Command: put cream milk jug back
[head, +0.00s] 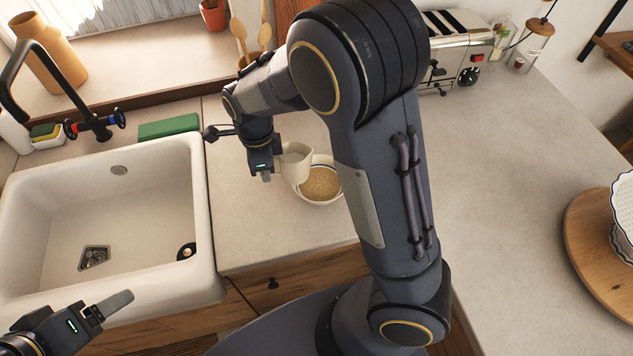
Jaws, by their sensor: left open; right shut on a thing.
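The cream milk jug (296,161) is just left of a bowl (338,194) on the counter, at or slightly above the bowl's rim. My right gripper (266,174) is shut on the jug from its left side; the fingers are partly hidden. The jug looks roughly upright, and I cannot tell whether it touches the counter. The bowl holds a tan, grainy food. My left gripper (112,303) is open and empty at the lower left, in front of the sink.
A white sink (205,215) with a black tap (40,60) is at left. A toaster (455,45) stands at the back. A round wooden board (590,240) with white dishes is at right. My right arm hides the middle.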

